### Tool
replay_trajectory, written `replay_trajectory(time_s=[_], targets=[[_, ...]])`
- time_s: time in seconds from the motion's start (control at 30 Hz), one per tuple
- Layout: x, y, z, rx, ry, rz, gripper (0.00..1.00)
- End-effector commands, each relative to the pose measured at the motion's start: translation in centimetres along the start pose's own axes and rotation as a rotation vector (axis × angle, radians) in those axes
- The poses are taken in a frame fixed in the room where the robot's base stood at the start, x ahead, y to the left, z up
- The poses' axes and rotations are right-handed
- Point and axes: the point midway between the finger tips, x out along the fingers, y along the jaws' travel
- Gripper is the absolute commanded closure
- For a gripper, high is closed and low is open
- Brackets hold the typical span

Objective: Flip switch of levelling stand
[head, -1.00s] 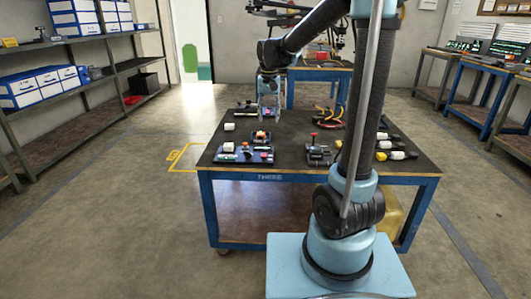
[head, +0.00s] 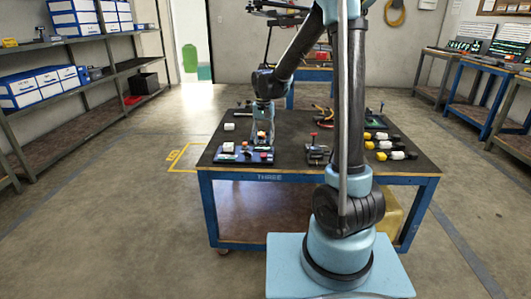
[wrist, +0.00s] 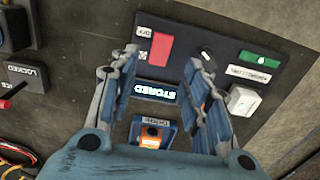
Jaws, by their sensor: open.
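A dark panel unit (wrist: 215,55) with a red rocker switch (wrist: 160,47) marked OFF lies below my gripper in the wrist view.
A blue block with an orange button (wrist: 150,140) shows between the finger bases. A black device marked LOCKED (wrist: 28,75), with a red lever, stands left in the wrist view. Several white and yellow items (head: 385,146) lie at the table's right. The table (head: 295,165) has bare patches between things.

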Motion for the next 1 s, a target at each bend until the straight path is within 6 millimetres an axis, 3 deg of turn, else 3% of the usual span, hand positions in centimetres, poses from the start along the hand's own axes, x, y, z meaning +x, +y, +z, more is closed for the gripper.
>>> replay_trajectory(time_s=[0.2, 0.4, 0.87, 0.9, 1.0], targets=[[3.5, 0.0, 0.0, 0.0, 0.0, 0.0, 0.57], [5.8, 0.0, 0.0, 0.0, 0.0, 0.0, 0.57], [6.9, 0.0, 0.0, 0.0, 0.0, 0.0, 0.57], [6.9, 0.0, 0.0, 0.0, 0.0, 0.0, 0.59], [6.9, 0.0, 0.0, 0.0, 0.0, 0.0, 0.82]])
